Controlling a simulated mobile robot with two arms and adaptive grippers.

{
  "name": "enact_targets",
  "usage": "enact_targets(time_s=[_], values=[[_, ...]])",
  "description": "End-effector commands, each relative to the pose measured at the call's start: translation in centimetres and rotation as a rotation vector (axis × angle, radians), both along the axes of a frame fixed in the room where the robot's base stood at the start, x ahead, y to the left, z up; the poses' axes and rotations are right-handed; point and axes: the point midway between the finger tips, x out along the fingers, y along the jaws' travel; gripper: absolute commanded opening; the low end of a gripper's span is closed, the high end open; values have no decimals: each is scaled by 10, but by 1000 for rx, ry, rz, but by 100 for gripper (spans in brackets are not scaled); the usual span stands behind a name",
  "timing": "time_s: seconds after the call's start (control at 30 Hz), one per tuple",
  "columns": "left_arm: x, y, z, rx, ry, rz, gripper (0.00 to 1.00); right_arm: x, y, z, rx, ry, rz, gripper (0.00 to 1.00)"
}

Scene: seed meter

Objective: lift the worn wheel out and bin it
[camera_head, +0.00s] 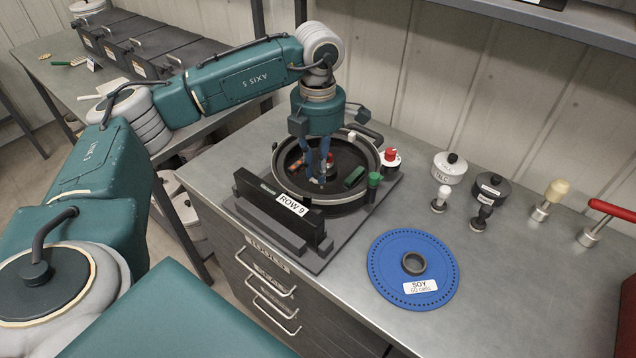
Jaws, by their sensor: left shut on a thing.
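The seed meter's round dark housing (345,198) sits open on a base plate on the bench, behind a black bar labelled ROW 9. My left gripper (318,178) reaches down into the housing from above. Its blue fingers are shut on a small part low in the bowl, which I take to be the worn wheel; the fingers hide most of it. Whether it is clear of the bowl floor I cannot tell. An orange-brown piece (295,166) lies left of the fingers and a green block (354,177) lies right. My right gripper is not in view. No bin is clearly identifiable.
A blue SOY disc (390,262) lies on the bench, right of the meter. Red (391,156) and green (374,180) knobs stand at the housing's edge. The front right bench (520,300) is clear.

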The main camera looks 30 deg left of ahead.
Motion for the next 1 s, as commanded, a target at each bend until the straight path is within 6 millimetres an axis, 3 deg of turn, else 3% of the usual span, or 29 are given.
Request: enact_targets(time_s=[0.3, 0.5, 0.7, 1.0], values=[[2, -1, 85, -2, -7, -1, 0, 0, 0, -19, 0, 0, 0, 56], [1, 0, 128, 2, -3, -1, 0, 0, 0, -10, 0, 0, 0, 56], [0, 0, 142, 0, 0, -1, 0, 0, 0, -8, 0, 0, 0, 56], [0, 0, 143, 0, 0, -1, 0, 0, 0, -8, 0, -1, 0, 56]])
